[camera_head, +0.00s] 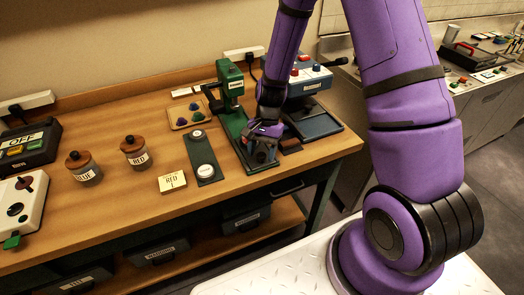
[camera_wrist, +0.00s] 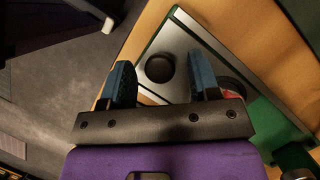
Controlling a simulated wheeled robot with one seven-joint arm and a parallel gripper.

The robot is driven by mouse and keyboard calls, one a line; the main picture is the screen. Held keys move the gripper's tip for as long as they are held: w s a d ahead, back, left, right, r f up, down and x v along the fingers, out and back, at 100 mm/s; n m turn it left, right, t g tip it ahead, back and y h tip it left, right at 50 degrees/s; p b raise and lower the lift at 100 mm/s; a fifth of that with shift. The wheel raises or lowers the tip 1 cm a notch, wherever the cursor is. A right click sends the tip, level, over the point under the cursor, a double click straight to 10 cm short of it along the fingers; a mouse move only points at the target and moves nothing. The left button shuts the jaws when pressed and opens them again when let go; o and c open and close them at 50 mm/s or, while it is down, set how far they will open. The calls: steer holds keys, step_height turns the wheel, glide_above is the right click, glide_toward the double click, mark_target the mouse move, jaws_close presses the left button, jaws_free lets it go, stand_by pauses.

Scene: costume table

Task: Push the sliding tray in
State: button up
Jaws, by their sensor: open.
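A green press (camera_head: 231,88) stands near the back of the table. Its long green-edged base runs toward the front edge, and a grey metal sliding tray (camera_wrist: 185,35) lies in it. A round black knob (camera_wrist: 160,68) stands on the tray's grey surface. My gripper (camera_head: 262,142) is low over the front part of the base and hides much of the tray in the head view. In the wrist view my gripper (camera_wrist: 159,62) is open, with the knob showing between its two blue-grey fingers. I cannot tell whether they touch it. A red-and-white round piece (camera_wrist: 232,88) is partly hidden by the right finger.
The table's front edge is close to the base.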

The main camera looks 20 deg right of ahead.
jaws_close()
steer(key=shift+w, duration=2.3)
jaws_free()
steer(key=v, duration=1)
steer(key=shift+r, duration=0.4)
